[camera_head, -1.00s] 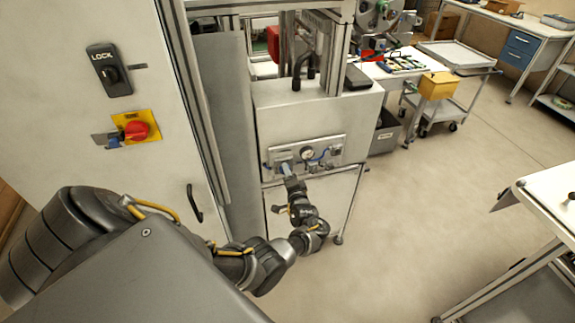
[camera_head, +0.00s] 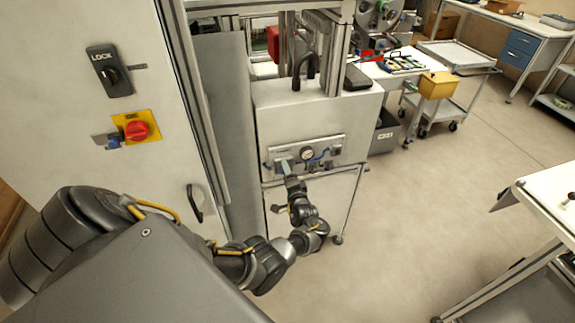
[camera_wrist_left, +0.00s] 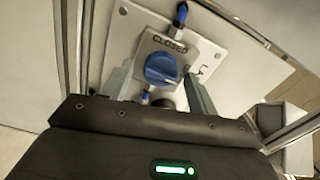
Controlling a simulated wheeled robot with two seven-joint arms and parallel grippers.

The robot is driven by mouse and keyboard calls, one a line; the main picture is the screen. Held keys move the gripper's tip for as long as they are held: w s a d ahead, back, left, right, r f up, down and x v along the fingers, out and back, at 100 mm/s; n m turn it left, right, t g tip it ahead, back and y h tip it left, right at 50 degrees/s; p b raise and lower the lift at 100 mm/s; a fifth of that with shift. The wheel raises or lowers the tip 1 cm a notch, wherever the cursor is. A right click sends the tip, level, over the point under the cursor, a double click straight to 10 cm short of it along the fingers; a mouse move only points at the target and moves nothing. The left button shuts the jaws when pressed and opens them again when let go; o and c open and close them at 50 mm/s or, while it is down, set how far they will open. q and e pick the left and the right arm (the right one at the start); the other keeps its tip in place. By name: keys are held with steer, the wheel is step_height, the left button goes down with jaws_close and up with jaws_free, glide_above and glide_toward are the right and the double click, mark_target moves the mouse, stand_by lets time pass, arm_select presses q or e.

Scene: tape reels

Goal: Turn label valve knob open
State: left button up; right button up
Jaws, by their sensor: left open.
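The valve knob (camera_wrist_left: 161,69) is round and blue, on a grey plate marked CLOSED (camera_wrist_left: 163,43) in the left wrist view. My left gripper (camera_wrist_left: 160,90) is open, with one finger on each side of the knob and a visible gap to it. In the head view my left gripper (camera_head: 289,172) is at the left part of the valve panel (camera_head: 325,152) on the front of the machine, and it hides most of the knob there. My right gripper is out of view.
A round gauge (camera_head: 307,154) and blue fittings sit to the right on the same panel. A cabinet with a red rotary switch (camera_head: 136,131) and a black handle (camera_head: 195,203) stands at left. Open floor lies to the right; a white table (camera_head: 548,195) is at the right edge.

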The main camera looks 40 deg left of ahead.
arm_select(q)
steer(key=shift+d, duration=0.1)
steer(key=v, duration=1)
steer(key=shift+s+d, duration=0.25)
